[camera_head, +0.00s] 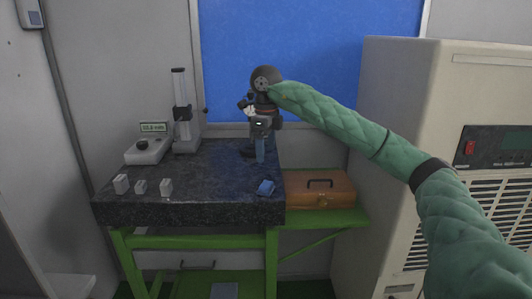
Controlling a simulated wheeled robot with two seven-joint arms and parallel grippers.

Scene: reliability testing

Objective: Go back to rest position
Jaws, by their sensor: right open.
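My right arm, in a quilted green sleeve, reaches in from the right. My right gripper (256,156) points down above the right part of the dark granite table (200,211). It is open, and I see nothing between its fingers. My left gripper is not in view.
A gauge stand (183,120) and a display box (149,150) stand at the table's back left. Several small grey blocks (140,187) sit at the front left. A brown case (319,190) lies on the green side shelf. A large beige cabinet (405,90) stands at right.

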